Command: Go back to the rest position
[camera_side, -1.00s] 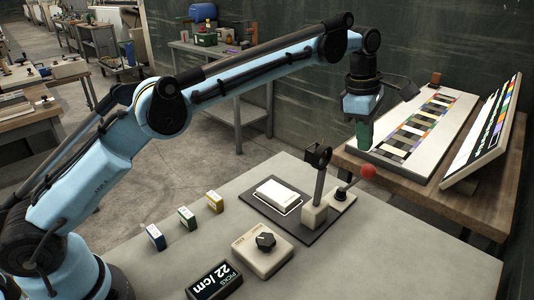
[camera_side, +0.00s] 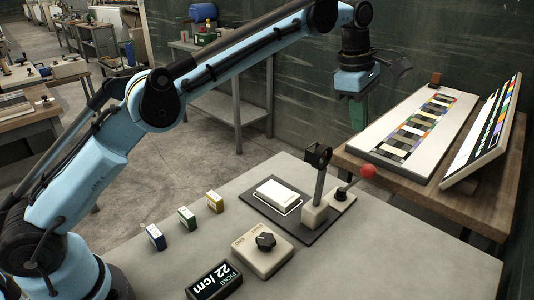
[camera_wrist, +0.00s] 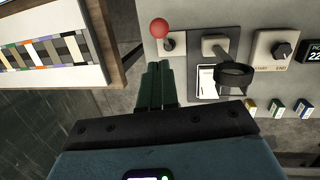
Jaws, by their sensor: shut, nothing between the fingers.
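My gripper (camera_side: 357,114) hangs in the air pointing down, beyond the back edge of the grey table and left of the colour-chart bench. Its green fingers are together with nothing between them. In the wrist view the shut fingers (camera_wrist: 156,86) sit over the gap between the two tables. The grey table (camera_side: 400,260) holds a red-knobbed lever (camera_side: 368,171), a dark pad with a white block (camera_side: 277,194), and a post with a black ring (camera_side: 319,156), all apart from my gripper.
A dial box (camera_side: 264,250), a picks display (camera_side: 214,284) and small blue, green and yellow blocks (camera_side: 187,217) stand on the grey table. The colour-chart board (camera_side: 415,125) lies on a wooden bench at right, with a tilted panel (camera_side: 485,130) beside it. A dark wall stands behind.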

